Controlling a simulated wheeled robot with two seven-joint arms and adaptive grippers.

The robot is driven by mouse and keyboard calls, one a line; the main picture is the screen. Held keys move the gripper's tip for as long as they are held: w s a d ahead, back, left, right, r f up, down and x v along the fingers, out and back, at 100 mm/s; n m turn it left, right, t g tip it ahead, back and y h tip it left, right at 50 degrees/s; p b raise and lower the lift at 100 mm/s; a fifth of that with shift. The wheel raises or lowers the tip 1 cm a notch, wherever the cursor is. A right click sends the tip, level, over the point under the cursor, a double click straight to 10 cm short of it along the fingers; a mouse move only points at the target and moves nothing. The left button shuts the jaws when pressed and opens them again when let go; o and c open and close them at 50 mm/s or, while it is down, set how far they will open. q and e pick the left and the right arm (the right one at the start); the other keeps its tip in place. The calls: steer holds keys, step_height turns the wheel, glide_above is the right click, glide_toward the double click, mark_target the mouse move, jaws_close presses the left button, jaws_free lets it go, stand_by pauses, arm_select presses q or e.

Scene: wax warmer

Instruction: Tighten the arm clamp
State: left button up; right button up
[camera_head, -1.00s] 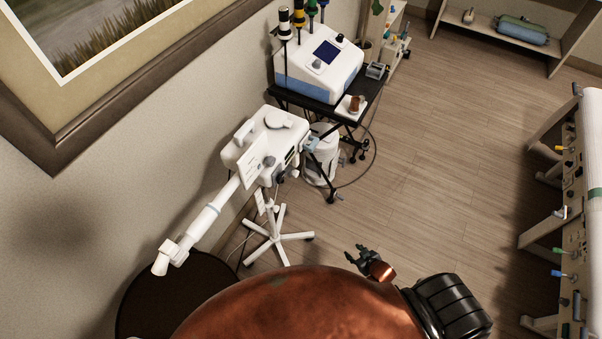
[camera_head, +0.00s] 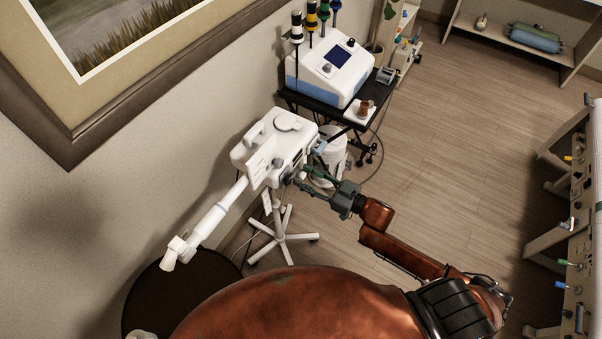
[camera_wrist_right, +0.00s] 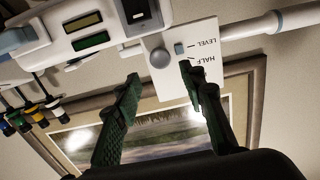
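The white wax warmer unit (camera_head: 275,148) stands on a pole with a white wheeled foot, and a long white arm (camera_head: 215,214) slopes down to the left from it. In the right wrist view a round grey knob (camera_wrist_right: 160,57) sits by a white plate (camera_wrist_right: 205,82) marked LEVEL and HALF. I take this knob to be the arm clamp. My right gripper (camera_head: 302,177) is at the unit's lower right side. In the wrist view its fingers (camera_wrist_right: 159,72) are open, spread to either side below the knob, with nothing between them. My left gripper is not in view.
A black cart (camera_head: 325,103) with a white and blue machine (camera_head: 327,76) stands behind the unit. A white bin (camera_head: 331,155) is just beyond my right gripper. A framed picture (camera_head: 110,40) hangs on the left wall.

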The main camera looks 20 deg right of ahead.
mark_target(282, 164)
steer(key=shift+b+x, duration=1.7)
steer(key=shift+x, duration=2)
steer(key=shift+w+a+p, duration=0.15)
steer(key=shift+p, duration=0.25)
steer(key=shift+c, duration=0.2)
steer(key=c, duration=0.8)
steer(key=shift+r, duration=0.1)
steer(key=m+p, duration=0.2)
steer(key=p, duration=0.1)
steer(key=m+p, duration=0.5)
steer(key=shift+r+p, duration=0.3)
steer(key=shift+r, duration=0.05)
steer(key=o, duration=0.8)
steer(key=shift+f+m+b, duration=0.3)
steer(key=shift+f+b, duration=0.05)
steer(key=shift+f, duration=0.1)
